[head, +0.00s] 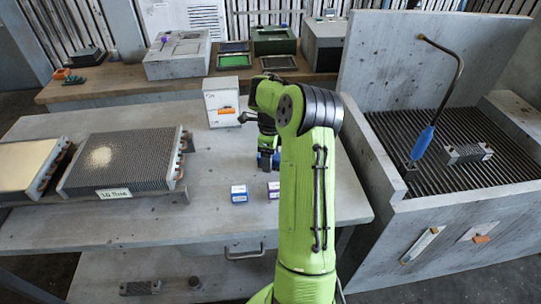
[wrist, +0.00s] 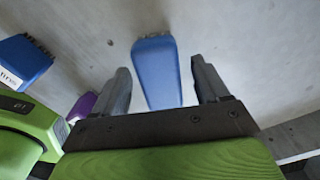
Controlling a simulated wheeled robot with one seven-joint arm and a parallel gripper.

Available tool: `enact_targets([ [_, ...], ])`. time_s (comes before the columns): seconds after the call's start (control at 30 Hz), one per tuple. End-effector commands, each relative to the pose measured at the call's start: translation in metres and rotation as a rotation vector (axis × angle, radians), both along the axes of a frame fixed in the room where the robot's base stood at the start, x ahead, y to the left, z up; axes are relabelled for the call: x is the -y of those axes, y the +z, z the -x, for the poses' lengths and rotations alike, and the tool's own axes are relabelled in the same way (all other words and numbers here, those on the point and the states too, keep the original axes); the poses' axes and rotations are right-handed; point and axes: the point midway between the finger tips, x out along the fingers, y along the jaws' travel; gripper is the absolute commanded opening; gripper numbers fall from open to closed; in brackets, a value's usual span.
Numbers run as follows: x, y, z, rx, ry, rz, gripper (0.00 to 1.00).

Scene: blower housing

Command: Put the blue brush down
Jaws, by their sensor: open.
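A plain blue piece, seemingly the blue brush (wrist: 155,70), lies between the two spread fingers of my gripper (wrist: 163,88) in the wrist view, with a gap on each side. In the head view only a bit of its blue (head: 276,160) shows at my gripper (head: 268,165), on or close to the grey table; my arm hides the rest. My gripper points down and is open. A second blue block (wrist: 24,62) with dark bristles and a white label is left in the wrist view; it also shows on the table in the head view (head: 239,194).
A purple-labelled block (head: 273,190) is beside my arm. A white box (head: 221,102) with an orange handle stands behind my gripper. Finned coils (head: 125,162) lie on the left. A slatted basin (head: 440,190) with a blue-handled wand (head: 423,143) is on the right. The table's front left is bare.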

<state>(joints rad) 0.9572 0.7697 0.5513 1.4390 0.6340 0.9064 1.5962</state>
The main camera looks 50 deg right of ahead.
Motion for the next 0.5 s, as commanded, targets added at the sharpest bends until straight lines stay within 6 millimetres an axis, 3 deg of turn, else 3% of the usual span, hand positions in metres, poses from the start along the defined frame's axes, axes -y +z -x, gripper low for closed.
enact_targets([
  [0.17, 0.000, 0.009, 0.000, 0.001, 0.000, 0.002, 0.74],
  [0.5, 0.000, 0.098, 0.000, 0.002, 0.000, 0.004, 0.74],
])
